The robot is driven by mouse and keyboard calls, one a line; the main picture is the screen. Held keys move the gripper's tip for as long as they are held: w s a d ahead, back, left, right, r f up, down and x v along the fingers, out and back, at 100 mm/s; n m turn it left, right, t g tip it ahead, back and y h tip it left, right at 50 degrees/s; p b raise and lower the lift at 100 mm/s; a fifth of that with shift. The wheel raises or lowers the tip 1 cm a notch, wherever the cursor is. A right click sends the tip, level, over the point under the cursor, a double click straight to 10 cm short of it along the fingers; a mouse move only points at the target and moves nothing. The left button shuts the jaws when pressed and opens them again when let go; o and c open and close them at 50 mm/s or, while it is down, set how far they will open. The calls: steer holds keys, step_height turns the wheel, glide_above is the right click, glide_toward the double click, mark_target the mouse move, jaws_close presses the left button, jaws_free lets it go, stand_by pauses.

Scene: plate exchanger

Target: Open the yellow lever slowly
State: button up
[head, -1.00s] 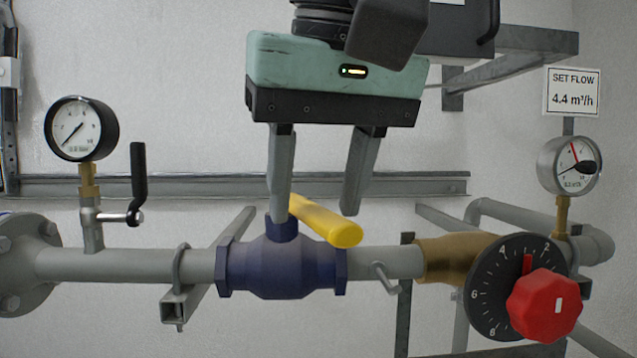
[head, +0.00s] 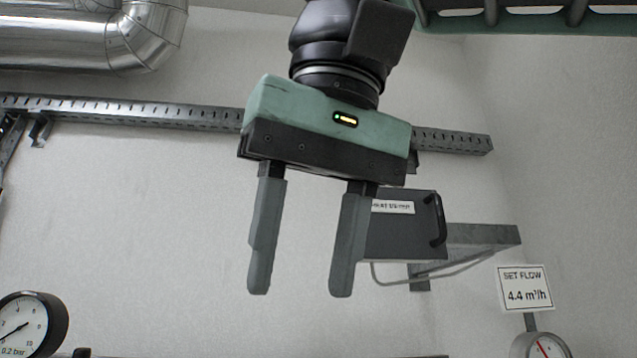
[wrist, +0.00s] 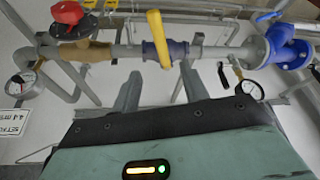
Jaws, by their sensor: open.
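The yellow lever (wrist: 158,38) shows in the wrist view, lying across the pipe over the blue valve body (wrist: 178,48). In the head view the lever is out of frame, below the picture. My gripper (head: 300,291) hangs in front of the white wall with its two fingers pointing down, apart and empty. In the wrist view my gripper's fingers (wrist: 159,70) point toward the lever, one to each side of its line. They do not appear to touch it. The exact distance is hard to tell.
A red knob (wrist: 68,13) sits along the pipe, beside a brass fitting (wrist: 85,52). A pressure gauge (head: 26,324) is at lower left. A dark box (head: 405,225) on a bracket and a flow sign (head: 525,289) are at right. A metal duct (head: 90,38) runs at upper left.

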steer(key=shift+p+v, duration=0.35)
steer(key=shift+v, duration=1.9)
steer(key=shift+s, duration=0.1)
